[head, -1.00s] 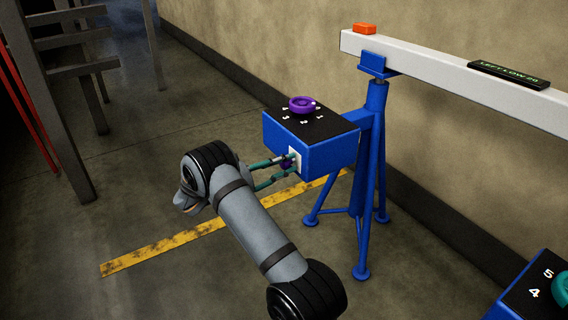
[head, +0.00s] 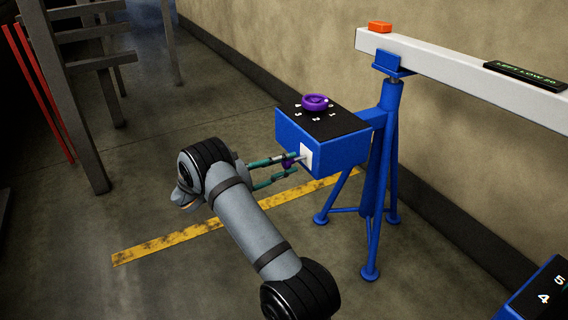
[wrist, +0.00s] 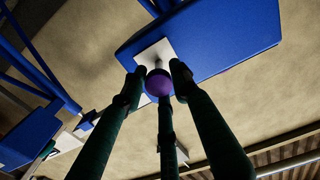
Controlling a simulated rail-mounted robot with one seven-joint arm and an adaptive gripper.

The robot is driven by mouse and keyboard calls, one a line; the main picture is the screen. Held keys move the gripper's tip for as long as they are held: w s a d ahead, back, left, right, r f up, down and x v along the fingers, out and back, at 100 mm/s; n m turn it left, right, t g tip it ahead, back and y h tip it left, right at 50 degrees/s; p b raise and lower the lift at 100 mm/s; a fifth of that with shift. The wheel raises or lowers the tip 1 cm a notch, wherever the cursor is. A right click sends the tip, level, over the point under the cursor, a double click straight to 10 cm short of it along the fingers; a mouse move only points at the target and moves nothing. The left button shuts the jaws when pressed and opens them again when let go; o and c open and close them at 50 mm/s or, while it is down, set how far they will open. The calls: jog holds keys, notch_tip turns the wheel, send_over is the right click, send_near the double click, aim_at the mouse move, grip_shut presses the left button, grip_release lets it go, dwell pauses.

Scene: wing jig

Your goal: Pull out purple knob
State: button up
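The blue box (head: 343,158) on its stand has a round purple knob (head: 287,164) in front of a white plate (head: 306,157) on its side. In the wrist view the ball-shaped knob (wrist: 159,83) stands off the plate (wrist: 154,58) on a short pale shaft. My gripper (head: 285,166) reaches it from the left. In the wrist view the green fingers of my gripper (wrist: 159,78) are closed around the ball, one on each side and one in front of it. A purple dial (head: 315,102) sits on the box's numbered black top.
Blue stand legs (head: 371,220) stand right of the box, below a white beam (head: 450,60) with an orange block (head: 380,27). Another numbered box (head: 540,295) is at lower right. A grey metal frame (head: 75,90) stands at left. Floor around the yellow stripe (head: 180,240) is clear.

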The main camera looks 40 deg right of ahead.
jog(key=o, duration=0.4)
jog(key=shift+a, duration=0.1)
jog(key=v, duration=1.2)
